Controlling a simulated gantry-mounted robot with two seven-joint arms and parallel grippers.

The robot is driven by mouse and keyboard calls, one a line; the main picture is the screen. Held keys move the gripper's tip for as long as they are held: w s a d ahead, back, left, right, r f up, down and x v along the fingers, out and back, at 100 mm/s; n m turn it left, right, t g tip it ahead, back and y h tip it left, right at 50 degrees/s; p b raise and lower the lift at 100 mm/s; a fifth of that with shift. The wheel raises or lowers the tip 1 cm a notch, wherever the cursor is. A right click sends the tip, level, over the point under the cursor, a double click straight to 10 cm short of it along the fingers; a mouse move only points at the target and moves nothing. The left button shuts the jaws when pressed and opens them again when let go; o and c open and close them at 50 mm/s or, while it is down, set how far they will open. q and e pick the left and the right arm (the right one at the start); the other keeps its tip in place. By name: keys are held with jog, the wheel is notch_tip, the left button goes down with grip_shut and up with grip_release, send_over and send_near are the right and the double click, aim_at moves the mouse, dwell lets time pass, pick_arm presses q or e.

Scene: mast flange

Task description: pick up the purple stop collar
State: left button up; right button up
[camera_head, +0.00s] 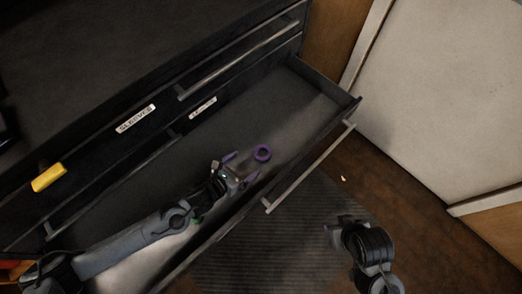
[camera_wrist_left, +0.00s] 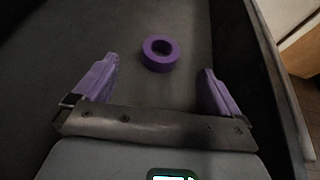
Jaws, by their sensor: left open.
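The purple stop collar (camera_head: 262,153) is a small ring lying on the floor of the open drawer (camera_head: 285,97). In the left wrist view the collar (camera_wrist_left: 171,61) lies flat, with its hole facing up. My left gripper (camera_head: 242,167) has purple fingers and is inside the drawer, beside the collar. In the left wrist view the open left gripper (camera_wrist_left: 158,82) has its fingers spread wide. The collar lies just beyond the fingertips, roughly midway between them, and neither finger appears to touch it. My right gripper (camera_head: 334,226) is outside the drawer; its fingers are not clear.
The drawer's front wall with a long bar handle (camera_head: 310,167) runs close beside my left arm. A cabinet with labelled drawers (camera_head: 135,119) stands behind. A yellow object (camera_head: 48,177) is on the cabinet front at left. The drawer floor beyond the collar is clear.

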aim_at(261, 153)
pick_arm(q)
jog(key=b+x, duration=0.1)
jog(key=x, duration=0.1)
jog(key=b+x, duration=0.1)
jog(key=x, duration=0.1)
jog(key=shift+d+f, duration=0.3)
jog(key=shift+f, duration=0.1)
jog(key=shift+w+d+f, duration=0.1)
jog(key=shift+w+d, duration=0.2)
jog(key=shift+w, duration=0.15)
jog(key=shift+w+d+f+b, duration=0.15)
jog(key=shift+w+f+b, duration=0.15)
jog(key=shift+b, duration=0.35)
jog(key=b+x, duration=0.2)
jog(key=x, duration=0.2)
jog(key=shift+s+d+b, duration=0.15)
jog(key=shift+s+b, duration=0.05)
jog(key=shift+b, duration=0.1)
jog(key=shift+w+d, duration=0.1)
jog(key=shift+w, duration=0.15)
jog(key=shift+s, duration=0.1)
jog(key=shift+c, duration=1)
jog(key=c, duration=0.9)
